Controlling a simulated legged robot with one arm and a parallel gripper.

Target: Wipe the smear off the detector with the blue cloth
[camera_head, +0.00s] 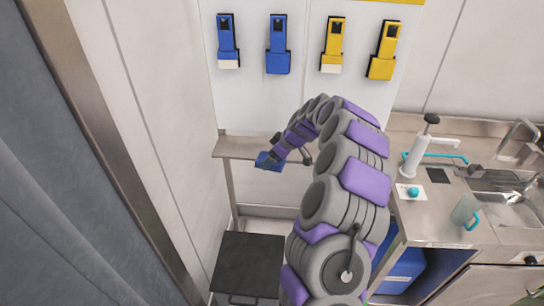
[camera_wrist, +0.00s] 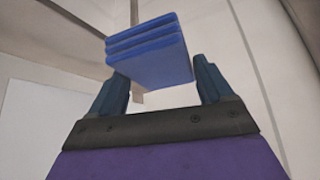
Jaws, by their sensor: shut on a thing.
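A folded blue cloth (camera_wrist: 150,52) is held at the tips of my gripper (camera_wrist: 162,80) in the wrist view, with its stacked layers showing. The dark fingers are shut on its two sides. In the head view the blue cloth (camera_head: 265,161) shows at the end of my arm, in front of the narrow metal shelf. My gripper (camera_head: 272,160) is small there and partly hidden by the cloth and my wrist. I cannot tell which thing is the detector, and no smear can be made out.
Blue devices (camera_head: 278,45) and yellow devices (camera_head: 384,52) hang on a white board. The metal shelf (camera_head: 240,146) is below them. At right, the steel counter (camera_head: 415,220) carries a pump bottle (camera_head: 417,155) and a pitcher (camera_head: 463,210) beside a sink.

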